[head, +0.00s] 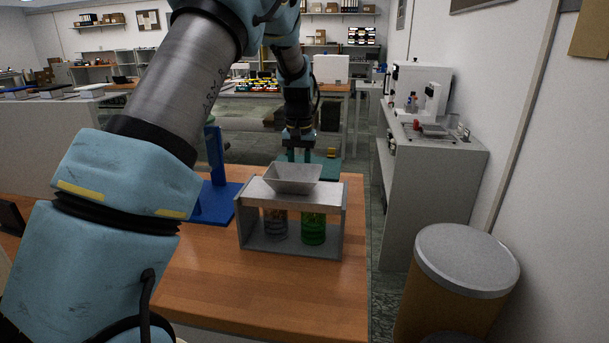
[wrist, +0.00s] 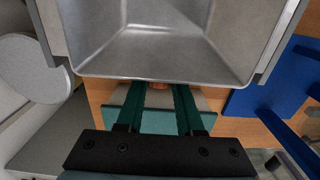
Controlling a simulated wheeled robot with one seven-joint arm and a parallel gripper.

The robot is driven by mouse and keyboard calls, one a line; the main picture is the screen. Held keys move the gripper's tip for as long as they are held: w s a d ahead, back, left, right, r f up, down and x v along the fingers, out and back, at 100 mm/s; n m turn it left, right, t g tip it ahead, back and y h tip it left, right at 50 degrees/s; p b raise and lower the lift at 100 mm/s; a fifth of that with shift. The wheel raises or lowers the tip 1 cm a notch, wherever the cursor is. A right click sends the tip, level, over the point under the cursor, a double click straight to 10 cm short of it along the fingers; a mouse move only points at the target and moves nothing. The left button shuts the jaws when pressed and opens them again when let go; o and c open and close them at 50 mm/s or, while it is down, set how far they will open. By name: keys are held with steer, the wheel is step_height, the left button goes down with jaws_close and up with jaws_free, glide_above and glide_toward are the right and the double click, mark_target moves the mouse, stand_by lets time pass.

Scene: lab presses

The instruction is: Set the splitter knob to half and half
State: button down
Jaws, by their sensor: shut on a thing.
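The splitter is a grey frame (head: 341,222) on the wooden table, with a metal hopper (head: 293,180) on top. A clear jar (head: 276,224) and a green jar (head: 313,229) stand side by side inside it. My gripper (head: 299,154) is behind the hopper, pointing down.
A blue stand (head: 216,180) is left of the splitter. A teal mat (head: 328,171) lies behind it at the table's far edge. A round grey-topped bin (head: 466,258) and a grey cabinet (head: 436,170) stand right of the table. The table's front is clear.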

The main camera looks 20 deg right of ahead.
steer(key=c, duration=0.5)
jaws_free()
step_height(320, 180, up, 11)
steer(key=b, duration=0.2)
steer(key=shift+f+b, duration=0.1)
steer(key=shift+b, duration=0.2)
